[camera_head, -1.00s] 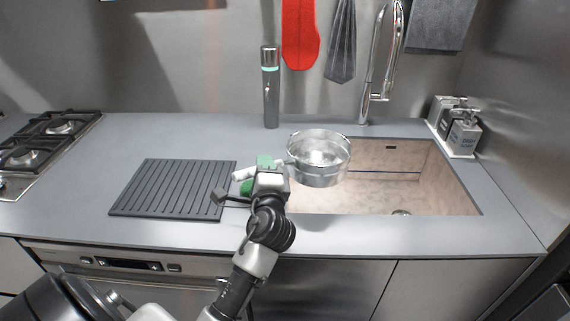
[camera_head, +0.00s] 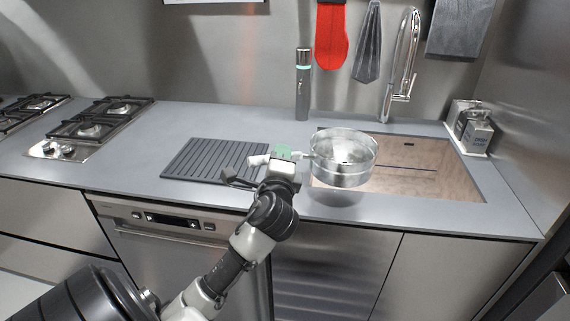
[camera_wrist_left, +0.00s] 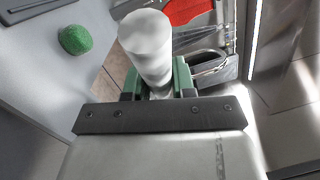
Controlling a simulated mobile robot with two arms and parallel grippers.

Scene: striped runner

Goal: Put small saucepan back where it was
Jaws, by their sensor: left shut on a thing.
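The small saucepan (camera_head: 345,160) is a shiny metal pan, held level above the left part of the sink. My left gripper (camera_head: 289,155), with green fingers, is left of the pan and shut on its handle. The pale handle end (camera_head: 259,160) sticks out to the left. In the left wrist view the handle (camera_wrist_left: 148,45) shows as a thick pale cylinder between the green fingers (camera_wrist_left: 158,84). The pan's body cannot be made out clearly there. My right gripper is not in view.
A ridged dark drying mat (camera_head: 190,158) lies left of the sink (camera_head: 455,184). A gas hob (camera_head: 100,122) is farther left. A green round thing (camera_wrist_left: 75,39) lies on the counter.

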